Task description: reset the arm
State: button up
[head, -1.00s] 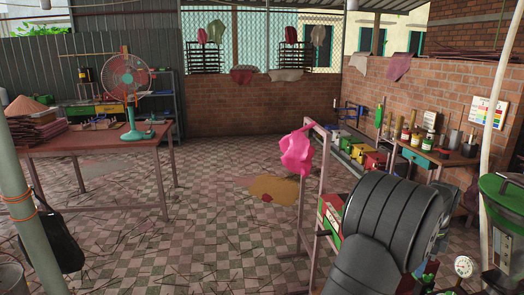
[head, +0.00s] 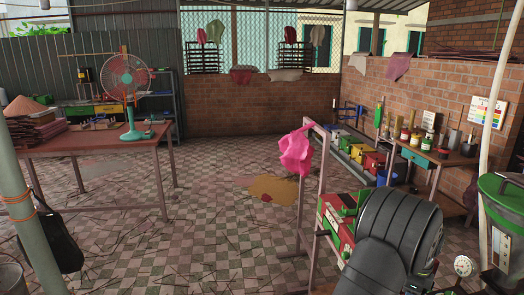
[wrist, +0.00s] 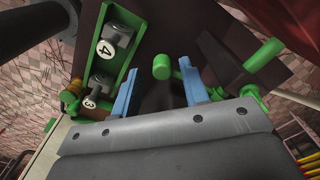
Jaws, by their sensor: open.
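My gripper (wrist: 163,88) shows in the wrist view with its two blue fingers apart and nothing between them. Beyond the fingers is a dark machine panel with green knobs (wrist: 161,66). A green tray (wrist: 104,72) with grey parts marked 4 and 3 lies to the left of the fingers. In the head view my black arm covers the lower right, and the gripper itself is hidden behind it.
A metal frame with a pink cloth (head: 296,152) stands left of my arm. A green machine (head: 503,215) with a gauge (head: 463,265) is at the right. A table with a fan (head: 128,85) stands at the left. The tiled floor (head: 215,200) between is mostly open.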

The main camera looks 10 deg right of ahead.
notch_tip(320, 180, up, 17)
jog(key=w, duration=0.2)
jog(key=s+a+r+m+t+h, duration=0.1)
jog(key=s+m+t, duration=0.4)
jog(key=s+m, duration=0.6)
jog(key=shift+s+a+r+m+t+h, duration=0.3)
jog(key=shift+r+m+h, duration=0.3)
jog(key=shift+r+m, duration=0.4)
jog(key=shift+f, duration=0.15)
dwell(1.4)
